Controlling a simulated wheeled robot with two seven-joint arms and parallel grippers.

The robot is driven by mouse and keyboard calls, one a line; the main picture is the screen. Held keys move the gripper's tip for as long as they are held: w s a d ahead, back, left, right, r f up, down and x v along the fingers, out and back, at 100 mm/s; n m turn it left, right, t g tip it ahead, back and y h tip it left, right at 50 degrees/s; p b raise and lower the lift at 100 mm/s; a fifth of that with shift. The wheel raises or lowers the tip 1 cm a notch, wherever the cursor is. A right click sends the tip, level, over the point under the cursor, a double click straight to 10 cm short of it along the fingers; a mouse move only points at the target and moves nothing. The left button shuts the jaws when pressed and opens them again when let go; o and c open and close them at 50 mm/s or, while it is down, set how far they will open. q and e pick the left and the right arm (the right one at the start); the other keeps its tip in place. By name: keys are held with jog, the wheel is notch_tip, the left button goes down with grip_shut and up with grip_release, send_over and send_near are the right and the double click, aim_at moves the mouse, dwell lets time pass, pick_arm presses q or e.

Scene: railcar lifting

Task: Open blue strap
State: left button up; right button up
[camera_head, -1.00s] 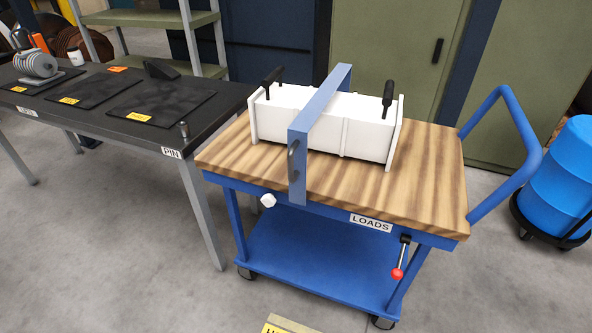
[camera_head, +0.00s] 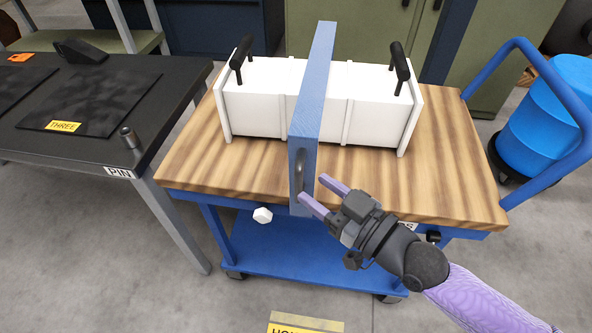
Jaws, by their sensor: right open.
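The blue strap (camera_head: 318,95) runs over the white box (camera_head: 265,105) on the wooden cart top (camera_head: 195,160) and hangs down past the cart's front edge. A dark curved handle (camera_head: 299,172) sits on the strap's front face. My right gripper (camera_head: 318,192) comes in from the lower right with its two purple fingers apart. One finger is close to the strap's lower front, near the handle; I cannot tell whether it touches. Nothing is between the fingers that I can make out. My left gripper is not in view.
The box has two black upright handles (camera_head: 241,58). A black table (camera_head: 100,140) with a pin (camera_head: 129,138) stands at left. A blue barrel (camera_head: 545,120) stands at right.

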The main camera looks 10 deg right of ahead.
aim_at(299, 176)
jog(key=x, duration=0.4)
jog(key=shift+w+a+b, duration=0.25)
jog(key=shift+w+b, duration=0.05)
grip_shut()
dwell(1.1)
